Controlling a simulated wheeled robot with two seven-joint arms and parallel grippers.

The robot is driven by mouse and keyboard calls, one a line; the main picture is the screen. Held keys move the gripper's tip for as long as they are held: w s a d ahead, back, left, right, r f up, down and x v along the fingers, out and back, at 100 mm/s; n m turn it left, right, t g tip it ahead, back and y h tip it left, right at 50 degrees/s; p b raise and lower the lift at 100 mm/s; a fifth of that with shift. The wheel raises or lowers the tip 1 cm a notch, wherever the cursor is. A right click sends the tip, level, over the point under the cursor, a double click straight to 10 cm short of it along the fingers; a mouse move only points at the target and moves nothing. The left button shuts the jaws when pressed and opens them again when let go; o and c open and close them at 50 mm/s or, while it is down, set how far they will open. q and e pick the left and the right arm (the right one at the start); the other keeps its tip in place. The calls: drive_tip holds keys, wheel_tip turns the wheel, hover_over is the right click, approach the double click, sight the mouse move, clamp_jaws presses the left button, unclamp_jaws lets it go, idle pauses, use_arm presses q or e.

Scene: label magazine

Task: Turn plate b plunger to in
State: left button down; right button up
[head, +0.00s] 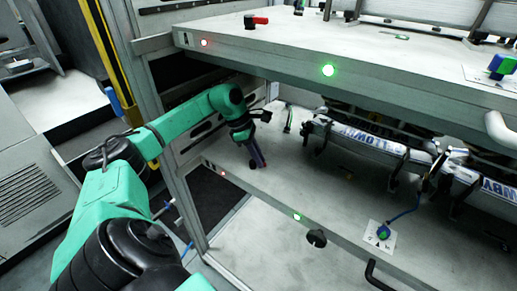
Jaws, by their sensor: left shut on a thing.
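My left arm reaches in from the left, between the upper and lower plates. My left gripper (257,155) points down at the left end of the lower plate (262,216). It is shut on a small dark part there, which appears to be the plunger (252,164), mostly hidden by the fingers. Whether the plunger is in or out cannot be told. A similar black plunger with a red end (257,21) stands on the upper plate (300,45). My right gripper is not in view.
A red light (222,173) and a green light (297,217) show on the lower plate's front edge. A black knob (317,238) sits beside them. The upper plate overhangs my forearm closely.

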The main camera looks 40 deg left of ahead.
use_arm(q)
drive_tip(key=m, duration=0.1)
drive_tip(key=m+g, duration=0.1)
drive_tip(key=m, duration=0.3)
drive_tip(key=shift+s+d+g+h+p, duration=0.1)
drive_tip(key=shift+s+g+h+p, duration=0.2)
drive_tip(key=shift+g+p, duration=0.1)
drive_tip(key=c, duration=0.9)
unclamp_jaws()
drive_tip(key=shift+s, duration=0.1)
